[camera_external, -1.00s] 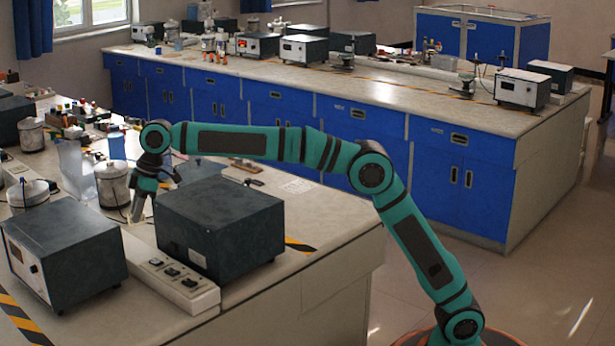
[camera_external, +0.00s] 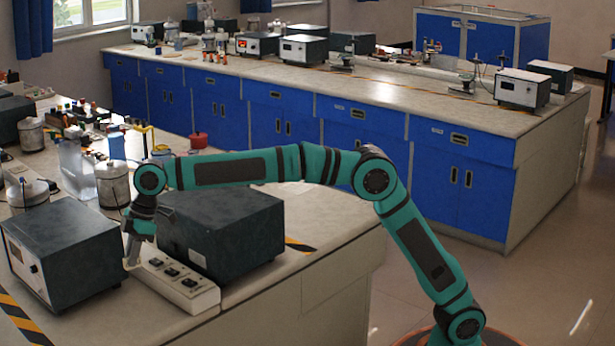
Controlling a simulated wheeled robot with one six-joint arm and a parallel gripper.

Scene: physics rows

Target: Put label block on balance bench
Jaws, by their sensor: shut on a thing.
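My gripper (camera_external: 132,260) points down between the two dark instrument boxes on the near bench (camera_external: 335,235), just behind the far end of the white power strip. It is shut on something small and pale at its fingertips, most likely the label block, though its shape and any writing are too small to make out. I cannot tell whether it touches the bench top. Which bench is the balance bench is not marked; a long bench (camera_external: 400,92) with blue cabinets stands behind, with several instruments on it.
A dark box (camera_external: 65,250) stands left of my gripper and another (camera_external: 235,240) right of it, both close. The white power strip (camera_external: 180,285) lies in front. Metal canisters (camera_external: 113,185) and a clear container (camera_external: 77,170) stand behind. Bare bench shows at the right end.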

